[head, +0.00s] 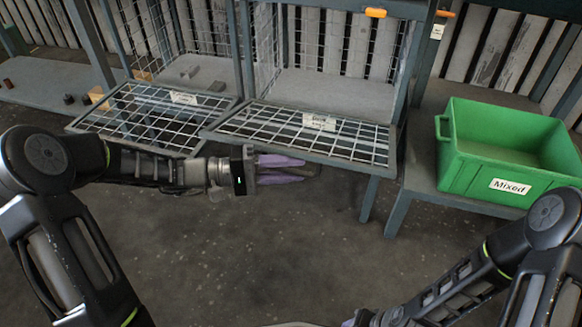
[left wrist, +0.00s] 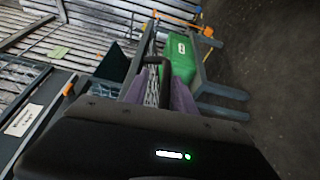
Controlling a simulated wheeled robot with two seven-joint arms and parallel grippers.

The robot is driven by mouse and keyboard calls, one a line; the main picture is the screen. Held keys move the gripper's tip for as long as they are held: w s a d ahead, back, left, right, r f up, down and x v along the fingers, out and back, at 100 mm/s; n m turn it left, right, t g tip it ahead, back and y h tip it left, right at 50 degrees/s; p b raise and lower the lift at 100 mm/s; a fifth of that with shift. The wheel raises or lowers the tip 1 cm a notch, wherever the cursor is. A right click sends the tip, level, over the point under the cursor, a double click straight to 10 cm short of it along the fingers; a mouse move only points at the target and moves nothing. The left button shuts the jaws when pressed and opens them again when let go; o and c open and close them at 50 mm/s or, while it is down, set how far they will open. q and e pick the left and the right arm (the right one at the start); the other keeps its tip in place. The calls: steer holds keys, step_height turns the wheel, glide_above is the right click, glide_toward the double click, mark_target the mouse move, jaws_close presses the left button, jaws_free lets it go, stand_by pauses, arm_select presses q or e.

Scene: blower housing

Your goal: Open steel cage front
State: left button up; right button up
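Two wire cages stand side by side in the head view. The left cage's mesh front (head: 150,121) and the right cage's mesh front (head: 300,130) both lie folded down and outward. Each carries a white label, too small to read surely, so I cannot tell which is steel. My left gripper (head: 290,169) is just below the near edge of the right front, its purple fingers pointing right. The fingers are apart, with a dark shape between them; contact with the front is unclear. They also show in the left wrist view (left wrist: 163,92). My right gripper (head: 352,322) is mostly cut off at the bottom edge.
A green bin (head: 510,150) labelled "Mixed" stands on a low bench at the right. Orange handles (head: 375,13) show on the cage frame at the top. Small dark blocks (head: 70,99) lie on a bench at left. The floor in front is clear.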

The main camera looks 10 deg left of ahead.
arm_select(q)
steer(key=p+v, duration=0.2)
steer(key=v, duration=0.6)
steer(key=shift+p, duration=0.3)
steer(key=s+a+f+p, duration=0.2)
steer(key=a+p, duration=0.3)
steer(key=a, duration=0.3)
steer(key=shift+a+p, duration=0.15)
steer(key=shift+p, duration=0.2)
stand_by(0.3)
steer(key=shift+f, duration=0.1)
